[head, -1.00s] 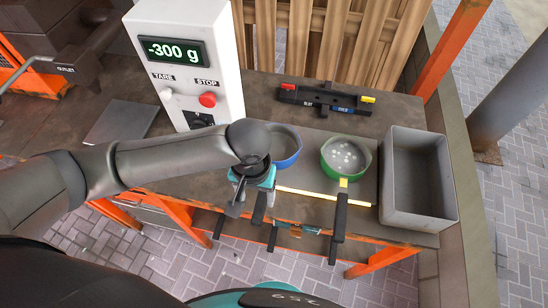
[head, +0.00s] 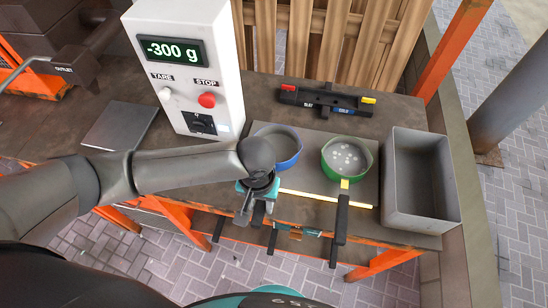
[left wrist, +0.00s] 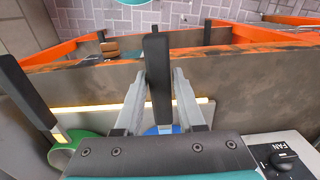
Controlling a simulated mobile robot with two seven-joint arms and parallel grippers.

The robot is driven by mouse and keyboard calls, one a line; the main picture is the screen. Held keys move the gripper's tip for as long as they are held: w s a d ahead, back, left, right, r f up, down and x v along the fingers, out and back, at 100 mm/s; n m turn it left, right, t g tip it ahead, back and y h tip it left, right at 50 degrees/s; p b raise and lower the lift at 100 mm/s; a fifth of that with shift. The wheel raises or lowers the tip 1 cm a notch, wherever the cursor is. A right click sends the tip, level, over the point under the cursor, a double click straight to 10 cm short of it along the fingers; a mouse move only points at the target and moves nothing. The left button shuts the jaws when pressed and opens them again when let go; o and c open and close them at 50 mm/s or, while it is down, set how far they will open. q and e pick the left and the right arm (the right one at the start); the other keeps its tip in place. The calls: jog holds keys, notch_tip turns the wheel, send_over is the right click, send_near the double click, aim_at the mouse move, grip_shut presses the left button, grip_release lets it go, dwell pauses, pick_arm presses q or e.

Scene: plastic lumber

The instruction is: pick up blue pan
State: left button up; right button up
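The blue pan (head: 287,150) sits on the table plate in the head view, its near side partly hidden by my left arm. Its black handle (left wrist: 158,80) points toward the table's front edge. In the left wrist view the handle lies between the two grey fingers of my left gripper (left wrist: 159,76), and a little of the blue pan (left wrist: 165,129) shows behind. The fingers look open, with gaps beside the handle. In the head view the left gripper (head: 254,212) is at the table's front edge. My right gripper is not in view.
A green pan (head: 329,171) with pale pieces stands to the right, its handle (head: 341,218) over the front edge. A grey bin (head: 433,222) is farther right. A scale box (head: 188,62) reading -300 g stands behind left. A black bar tool (head: 323,101) lies at the back.

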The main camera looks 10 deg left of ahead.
pick_arm(q)
grip_shut()
jog(key=shift+r, duration=0.15)
dwell(0.4)
